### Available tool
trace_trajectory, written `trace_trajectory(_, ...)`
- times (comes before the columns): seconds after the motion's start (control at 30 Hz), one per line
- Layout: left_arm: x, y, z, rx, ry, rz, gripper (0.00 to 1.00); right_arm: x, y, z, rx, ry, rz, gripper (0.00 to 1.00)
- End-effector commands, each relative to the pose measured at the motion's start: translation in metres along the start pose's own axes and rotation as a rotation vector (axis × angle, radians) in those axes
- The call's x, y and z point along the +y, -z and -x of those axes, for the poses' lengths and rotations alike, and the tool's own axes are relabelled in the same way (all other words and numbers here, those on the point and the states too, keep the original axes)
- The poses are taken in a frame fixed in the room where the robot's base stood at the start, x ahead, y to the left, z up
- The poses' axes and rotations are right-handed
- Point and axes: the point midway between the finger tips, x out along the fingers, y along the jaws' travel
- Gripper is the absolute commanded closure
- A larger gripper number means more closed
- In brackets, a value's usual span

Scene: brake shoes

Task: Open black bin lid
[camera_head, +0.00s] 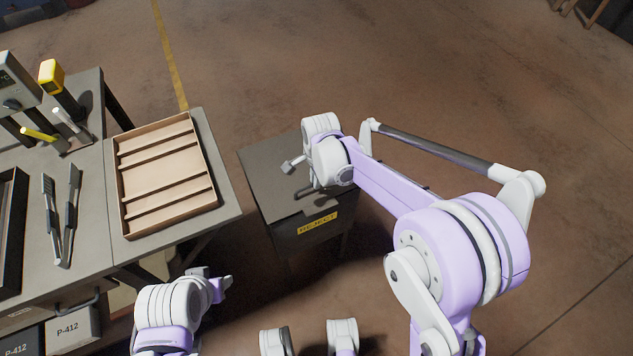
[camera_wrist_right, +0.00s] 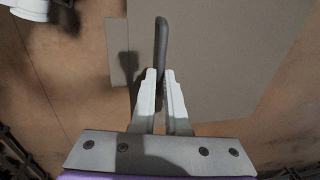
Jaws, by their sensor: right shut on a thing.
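The black bin (camera_head: 285,222) stands on the floor in the middle of the head view, with a yellow REJECT label on its front. Its flat dark lid (camera_head: 262,160) appears lying over the top; any small gap is too small to tell. My right gripper (camera_head: 306,191) is over the lid's front part. In the right wrist view the fingers (camera_wrist_right: 160,78) are shut on the dark bar handle (camera_wrist_right: 161,40), with the lid (camera_wrist_right: 225,65) behind it. My left gripper (camera_head: 225,284) is at the lower left, away from the bin; its finger opening is unclear.
A workbench (camera_head: 225,195) stands left of the bin, holding a slotted wooden tray (camera_head: 124,195) and tools. Boxes marked P-412 (camera_head: 72,330) sit below it. The floor behind and right of the bin is clear.

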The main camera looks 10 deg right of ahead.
Motion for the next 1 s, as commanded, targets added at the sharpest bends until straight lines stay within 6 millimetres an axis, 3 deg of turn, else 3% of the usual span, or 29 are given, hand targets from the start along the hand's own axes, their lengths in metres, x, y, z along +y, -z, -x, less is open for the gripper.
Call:
trace_trajectory(0.2,0.0,0.013,0.027,0.01,0.0,0.0,0.5,-0.023,0.0,0.043,0.001,-0.145,0.002,1.0)
trace_trajectory(0.5,0.0,0.031,0.058,0.021,0.0,0.0,0.5,-0.06,0.0,0.089,0.002,-0.297,0.0,1.0)
trace_trajectory(0.7,0.0,0.041,0.073,0.027,0.0,0.0,0.5,-0.082,0.0,0.107,0.002,-0.294,0.001,1.0)
trace_trajectory(1.0,0.0,0.047,0.083,0.031,0.0,0.0,0.5,-0.098,0.0,0.115,0.001,-0.29,0.001,1.0)
